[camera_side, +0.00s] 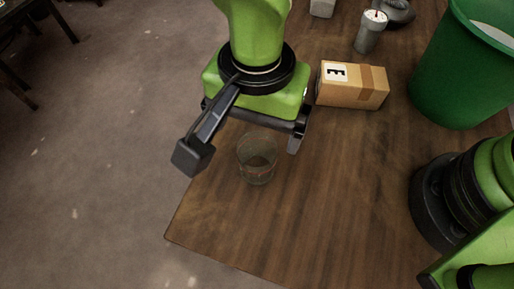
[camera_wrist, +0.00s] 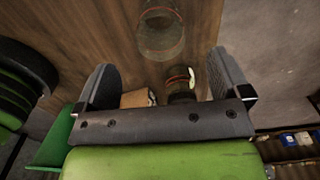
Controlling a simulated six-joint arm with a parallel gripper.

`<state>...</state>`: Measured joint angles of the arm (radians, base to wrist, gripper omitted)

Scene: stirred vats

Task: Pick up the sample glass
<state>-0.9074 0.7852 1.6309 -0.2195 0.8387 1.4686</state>
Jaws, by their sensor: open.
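The sample glass (camera_side: 257,163) is a clear, empty-looking tumbler standing upright on the wooden table near its left edge. In the wrist view the glass (camera_wrist: 160,38) shows at the top, just beyond the fingertips and roughly centred between them. My gripper (camera_side: 250,137) is open and is above and behind the glass in the side view. In the wrist view both dark fingers of my gripper (camera_wrist: 163,66) are spread wide with nothing held between them. I cannot tell the exact gap between fingers and glass.
A cardboard box (camera_side: 350,86) marked E lies right of my gripper. A grey cylinder (camera_side: 370,32) stands farther back, and a large green bin (camera_side: 452,75) is at the right. The table (camera_side: 310,215) is clear in front of the glass; its edge is close on the left.

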